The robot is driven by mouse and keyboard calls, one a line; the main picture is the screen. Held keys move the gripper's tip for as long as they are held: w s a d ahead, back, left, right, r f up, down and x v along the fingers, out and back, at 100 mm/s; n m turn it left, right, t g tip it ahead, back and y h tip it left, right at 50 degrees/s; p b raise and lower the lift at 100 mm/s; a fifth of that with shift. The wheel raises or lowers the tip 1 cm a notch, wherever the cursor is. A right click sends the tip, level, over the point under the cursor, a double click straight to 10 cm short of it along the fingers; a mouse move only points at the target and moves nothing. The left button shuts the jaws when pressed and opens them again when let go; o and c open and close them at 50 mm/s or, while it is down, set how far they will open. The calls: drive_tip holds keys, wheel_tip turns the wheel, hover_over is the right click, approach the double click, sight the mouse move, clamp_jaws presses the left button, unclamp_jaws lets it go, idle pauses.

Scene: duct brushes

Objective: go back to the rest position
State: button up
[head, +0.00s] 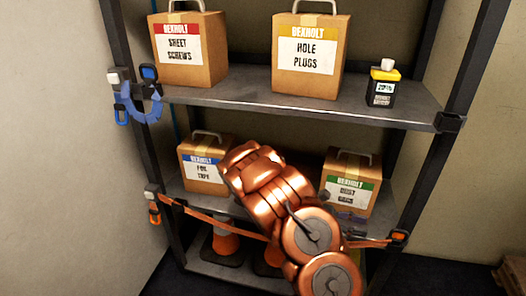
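My copper-coloured arm (275,190) rises from the bottom of the head view, in front of the shelf rack's middle level. Its far end is before the gap between the two lower boxes. The fingers of my gripper do not show, so I cannot see whether it holds anything. No duct brush can be made out.
A metal rack holds a sheet screws box (190,55), a hole plugs box (309,55) and a small yellow-topped bottle (383,85) above. Below are a foil tape box (204,165) and another box (352,180). An orange strap (215,217) crosses the front; traffic cones (224,241) stand beneath.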

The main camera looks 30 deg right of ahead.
drive_tip(key=s+a+r+m+t+y+p, duration=0.25)
drive_tip(key=a+r+p, duration=0.4)
drive_tip(key=r, duration=0.35)
drive_tip(key=s+a+r+m+t+y+p, duration=0.1)
drive_tip(key=a+r+m+y+p, duration=0.15)
drive_tip(key=a+r+p, duration=0.6)
drive_tip(key=s+a+r+m+t+y+p, duration=0.1)
drive_tip(key=s+a+r+t+y+p, duration=0.1)
drive_tip(key=a+r+p, duration=0.6)
drive_tip(key=s+a+r+m+t+y+p, duration=0.1)
drive_tip(key=s+a+r+t+y+p, duration=0.2)
drive_tip(key=a+r+t+p, duration=0.4)
drive_tip(key=a+r+y+p, duration=0.1)
drive_tip(key=a+r+p, duration=0.1)
drive_tip(key=a+r, duration=0.4)
wheel_tip(320, 180, up, 3)
drive_tip(key=shift+f+m, duration=0.2)
drive_tip(key=shift+m, duration=0.1)
drive_tip(key=shift+s+a, duration=0.1)
drive_tip(key=shift+a, duration=0.05)
drive_tip(key=shift+c, duration=0.2)
